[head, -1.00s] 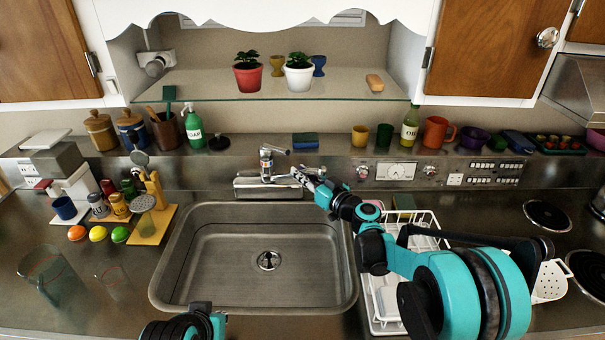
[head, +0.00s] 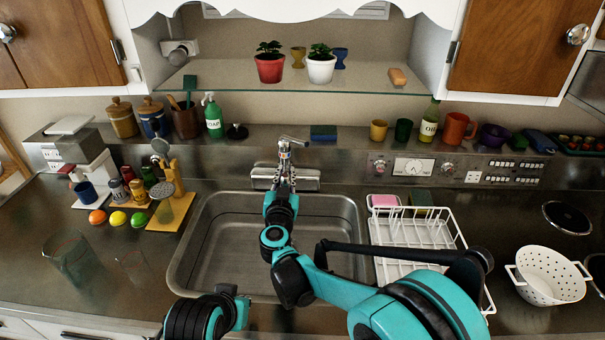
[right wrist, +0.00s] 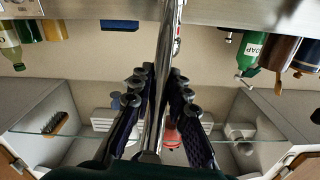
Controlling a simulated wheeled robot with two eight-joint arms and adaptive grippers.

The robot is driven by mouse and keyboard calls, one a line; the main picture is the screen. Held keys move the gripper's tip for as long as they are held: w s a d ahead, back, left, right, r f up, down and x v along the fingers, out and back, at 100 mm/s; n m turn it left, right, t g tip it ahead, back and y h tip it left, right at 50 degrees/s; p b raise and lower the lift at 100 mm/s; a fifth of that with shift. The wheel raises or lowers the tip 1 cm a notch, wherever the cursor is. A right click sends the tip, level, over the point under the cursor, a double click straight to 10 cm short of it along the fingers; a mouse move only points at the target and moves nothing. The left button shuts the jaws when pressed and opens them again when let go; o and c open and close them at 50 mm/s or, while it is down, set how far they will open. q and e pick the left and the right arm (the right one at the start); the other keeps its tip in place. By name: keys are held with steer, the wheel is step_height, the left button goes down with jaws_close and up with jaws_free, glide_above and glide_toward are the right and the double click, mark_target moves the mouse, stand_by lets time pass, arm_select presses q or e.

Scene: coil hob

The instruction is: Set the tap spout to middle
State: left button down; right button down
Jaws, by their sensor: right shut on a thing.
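The chrome tap (head: 308,180) stands behind the sink (head: 215,235), with its lever on top pointing right. My right gripper (head: 285,172) is at the tap, its arm reaching over the sink from the front. In the right wrist view the spout (right wrist: 163,65) is a shiny tube running between the two dark fingers of the right gripper (right wrist: 157,88), which is shut on it. In the head view the gripper hides most of the spout; it appears to point forward, around the middle of the sink.
A white dish rack (head: 415,232) with a pink sponge stands right of the sink, and a white colander (head: 550,275) is farther right. Spice jars, fruit and a wooden utensil stand (head: 172,212) are on the left. A soap bottle (head: 213,117) and other items line the back ledge.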

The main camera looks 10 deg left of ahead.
steer(key=shift+s+a+m+h, duration=0.15)
steer(key=shift+a+m+h, duration=0.55)
steer(key=shift+a+h, duration=0.35)
steer(key=shift+d, duration=0.1)
steer(key=c, duration=1.4)
jaws_free()
steer(key=shift+c, duration=0.2)
step_height(320, 180, up, 10)
arm_select(q)
steer(key=shift+s, duration=0.1)
arm_select(e)
steer(key=shift+f, duration=0.1)
